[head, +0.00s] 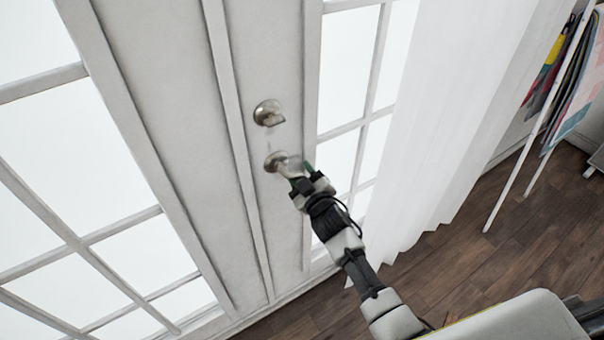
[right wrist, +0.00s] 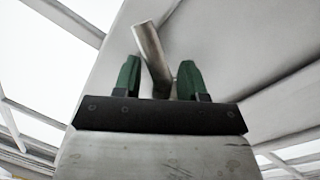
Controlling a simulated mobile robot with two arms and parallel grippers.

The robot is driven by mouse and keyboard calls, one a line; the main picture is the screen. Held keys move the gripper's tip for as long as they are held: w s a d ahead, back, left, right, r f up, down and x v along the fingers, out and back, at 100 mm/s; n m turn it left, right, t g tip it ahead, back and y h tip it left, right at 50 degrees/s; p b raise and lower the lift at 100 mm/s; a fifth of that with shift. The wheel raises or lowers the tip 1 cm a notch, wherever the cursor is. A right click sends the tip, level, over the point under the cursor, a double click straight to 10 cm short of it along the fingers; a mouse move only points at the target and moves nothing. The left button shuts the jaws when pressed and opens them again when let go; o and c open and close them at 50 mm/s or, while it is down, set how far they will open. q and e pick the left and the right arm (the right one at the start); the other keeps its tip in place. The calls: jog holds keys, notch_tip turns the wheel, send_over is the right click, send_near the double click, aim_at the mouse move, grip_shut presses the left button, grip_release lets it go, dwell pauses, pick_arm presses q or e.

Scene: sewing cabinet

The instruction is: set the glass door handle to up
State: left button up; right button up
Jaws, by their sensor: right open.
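The glass door handle (head: 275,161) is a silver lever on a round rose, on the white door frame below a round lock (head: 268,113). My right gripper (head: 298,177) is at the lever and hides part of it. In the right wrist view the silver lever (right wrist: 150,48) is tilted and shows between the two green fingers of my right gripper (right wrist: 160,80). The fingers are open, with a gap on both sides of the lever. Whether a finger touches it I cannot tell. My left gripper is not in view.
The white double door (head: 180,100) has glass panes on both sides. A white curtain (head: 455,110) hangs to the right of the handle. A rack with coloured cloths (head: 575,80) stands at the far right. Dark wooden floor (head: 480,265) is clear below.

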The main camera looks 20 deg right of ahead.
aim_at(299, 150)
grip_shut()
jog(key=shift+r, duration=0.1)
dwell(0.3)
jog(key=r+n, duration=0.1)
jog(key=n, duration=0.1)
jog(key=d+r+n, duration=0.1)
jog(key=n, duration=0.1)
jog(key=shift+w+t, duration=0.1)
jog(key=shift+t, duration=0.2)
jog(key=shift+r+n+y+b, duration=0.2)
jog(key=shift+r+n, duration=0.25)
jog(key=shift+n, duration=0.55)
jog(key=shift+r+n+y+b, duration=0.2)
jog(key=shift+r+n, duration=0.2)
jog(key=shift+n, duration=0.6)
jog(key=shift+r+t, duration=0.1)
jog(key=shift+t, duration=0.2)
grip_release()
jog(key=shift+d, duration=0.1)
